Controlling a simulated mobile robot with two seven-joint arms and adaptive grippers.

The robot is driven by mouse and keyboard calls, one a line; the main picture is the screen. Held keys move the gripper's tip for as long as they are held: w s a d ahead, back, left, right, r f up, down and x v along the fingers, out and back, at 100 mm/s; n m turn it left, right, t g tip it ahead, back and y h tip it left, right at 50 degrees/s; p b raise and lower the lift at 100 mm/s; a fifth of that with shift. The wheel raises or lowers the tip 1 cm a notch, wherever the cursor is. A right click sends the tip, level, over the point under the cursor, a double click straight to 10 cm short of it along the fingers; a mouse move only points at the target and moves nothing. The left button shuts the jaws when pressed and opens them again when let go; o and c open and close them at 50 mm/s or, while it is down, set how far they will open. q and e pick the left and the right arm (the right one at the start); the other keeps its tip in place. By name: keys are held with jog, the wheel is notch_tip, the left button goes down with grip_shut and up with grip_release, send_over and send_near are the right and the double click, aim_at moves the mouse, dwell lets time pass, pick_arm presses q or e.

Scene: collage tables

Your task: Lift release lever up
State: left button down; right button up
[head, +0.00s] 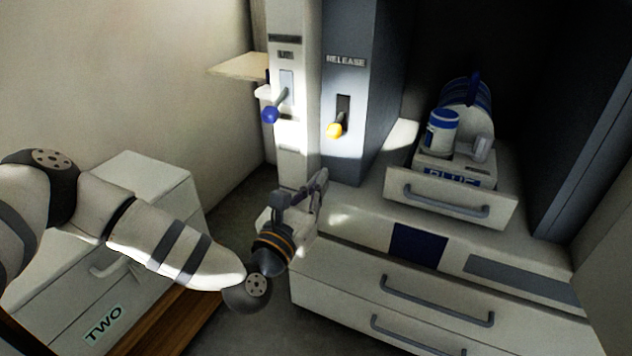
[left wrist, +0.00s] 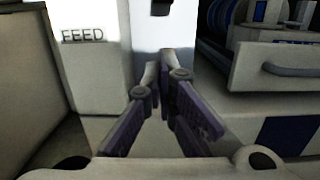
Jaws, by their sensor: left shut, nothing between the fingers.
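The release lever (head: 335,130) has a yellow knob and sits at the lower part of a dark slot. The slot is in the grey panel (head: 345,85) marked RELEASE. My left gripper (head: 320,180) is below the knob, in front of the foot of the panels, and apart from the lever. Its fingers are shut and empty; they also show in the left wrist view (left wrist: 164,72). There they point at the brightly lit panel, with a small dark part at the top edge. The yellow knob does not show in that view. My right gripper is not in view.
A blue-knobbed lever (head: 270,114) is on the white panel to the left. An open drawer (head: 450,201) with a blue-and-white canister (head: 441,131) sticks out at right. A cabinet marked TWO (head: 150,180) stands at left under my left arm.

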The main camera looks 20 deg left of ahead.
aim_at(338, 123)
pick_arm(q)
jog(key=w+b, duration=0.1)
jog(key=w, duration=0.5)
jog(key=shift+d+r, duration=0.1)
jog(key=r, duration=0.2)
jog(key=s+r, duration=0.1)
jog(key=r, duration=0.1)
jog(key=shift+s+p, duration=0.1)
jog(key=shift+p, duration=0.25)
